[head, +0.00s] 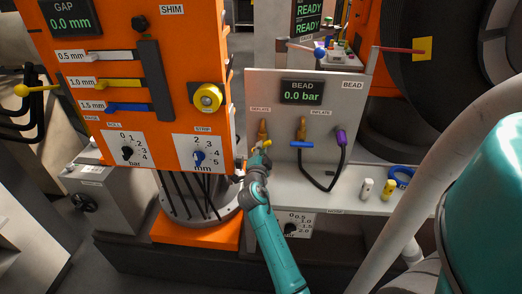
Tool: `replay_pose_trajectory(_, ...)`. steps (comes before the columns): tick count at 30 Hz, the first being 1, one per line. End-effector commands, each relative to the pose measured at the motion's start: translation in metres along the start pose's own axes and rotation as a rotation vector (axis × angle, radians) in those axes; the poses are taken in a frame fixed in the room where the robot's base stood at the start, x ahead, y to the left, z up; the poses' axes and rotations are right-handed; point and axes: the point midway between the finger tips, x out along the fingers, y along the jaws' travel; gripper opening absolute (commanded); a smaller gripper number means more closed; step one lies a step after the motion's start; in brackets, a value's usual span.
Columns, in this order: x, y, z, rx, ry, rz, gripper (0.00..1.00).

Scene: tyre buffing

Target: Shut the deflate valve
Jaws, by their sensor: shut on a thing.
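The deflate valve (263,129) is a brass valve on the left of the grey BEAD panel, under the DEFLATE label. Its yellow handle (267,144) shows just above my gripper and looks tilted, its right end higher. My gripper (258,152) reaches up from below and is shut on this handle; the fingers hide part of it. The BEAD display (302,91) reads 0.0 bar. To the right, the inflate valve (301,128) has a blue handle lying level.
A black hose (316,184) with a purple end loops right of the inflate valve. Small white and yellow items and a blue ring (402,176) sit on the right shelf.

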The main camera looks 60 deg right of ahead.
Motion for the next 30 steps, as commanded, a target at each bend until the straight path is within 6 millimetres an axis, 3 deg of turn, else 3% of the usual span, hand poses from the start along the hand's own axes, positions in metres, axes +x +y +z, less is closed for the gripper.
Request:
replay_pose_trajectory(4, 0.000, 0.000, 0.000, 0.035, 0.000, -0.001, 0.00)
replay_pose_trajectory(5, 0.000, 0.000, 0.000, 0.035, 0.000, -0.001, 0.19)
replay_pose_trajectory(7, 0.000, 0.000, 0.000, 0.034, 0.000, -0.001, 0.37)
replay_pose_trajectory(17, -0.001, 0.000, 0.000, 0.033, 0.000, 0.000, 0.38)
replay_pose_trajectory(30, -0.025, 0.000, 0.000, 0.033, 0.001, 0.000, 0.38)
